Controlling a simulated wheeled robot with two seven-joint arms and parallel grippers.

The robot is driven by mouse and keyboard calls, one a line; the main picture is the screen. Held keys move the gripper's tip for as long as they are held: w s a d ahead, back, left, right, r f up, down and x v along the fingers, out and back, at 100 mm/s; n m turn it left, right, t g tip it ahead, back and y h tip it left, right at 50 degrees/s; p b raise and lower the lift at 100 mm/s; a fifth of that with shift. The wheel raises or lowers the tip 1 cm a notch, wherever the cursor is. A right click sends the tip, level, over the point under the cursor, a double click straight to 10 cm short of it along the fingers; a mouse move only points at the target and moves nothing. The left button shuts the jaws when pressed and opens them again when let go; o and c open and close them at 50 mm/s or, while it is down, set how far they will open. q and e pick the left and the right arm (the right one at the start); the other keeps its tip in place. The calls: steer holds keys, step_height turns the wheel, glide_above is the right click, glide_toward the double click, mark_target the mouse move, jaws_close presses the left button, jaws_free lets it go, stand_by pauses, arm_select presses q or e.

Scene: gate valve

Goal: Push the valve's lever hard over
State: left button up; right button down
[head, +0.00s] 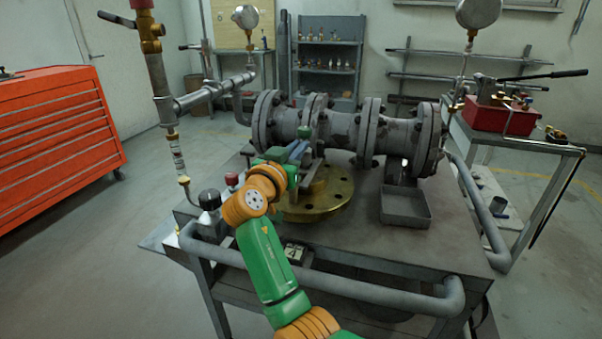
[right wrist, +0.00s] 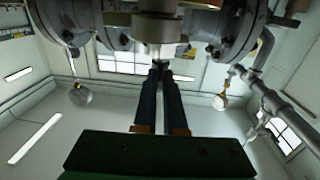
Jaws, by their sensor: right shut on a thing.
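The valve (head: 345,126) is a row of grey flanged pipe sections lying across the cart top, with a brass round flange (head: 338,200) below in front. My right gripper (head: 300,148) is at the near side of the valve, left of its middle, above the brass flange. In the right wrist view its two dark fingers (right wrist: 160,72) are close together, and their tips meet a pale metal part (right wrist: 158,52) under the pipe flanges. I take the held part to be the lever; it is mostly hidden by the fingers, and its angle cannot be told. My left gripper is not in view.
A grey open tray (head: 405,207) sits right of the brass flange. A pipe rail (head: 370,292) runs along the cart's front edge. A gauge pipe with a red top (head: 152,50) stands at left. Floor at left is free.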

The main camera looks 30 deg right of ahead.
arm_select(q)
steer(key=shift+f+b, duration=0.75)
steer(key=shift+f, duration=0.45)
arm_select(e)
steer(key=shift+w+a+m+g+h, duration=0.15)
steer(key=shift+m+g+h, duration=0.3)
steer(key=shift+g, duration=0.25)
steer(key=shift+w+m+g+h, duration=0.15)
steer(key=shift+m+g+h, duration=0.2)
steer(key=shift+m+g, duration=0.3)
steer(key=c, duration=1)
jaws_free()
steer(key=shift+w+f, duration=0.1)
arm_select(q)
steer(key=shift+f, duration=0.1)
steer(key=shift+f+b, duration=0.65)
steer(key=shift+b, duration=0.1)
arm_select(e)
steer(key=v, duration=0.7)
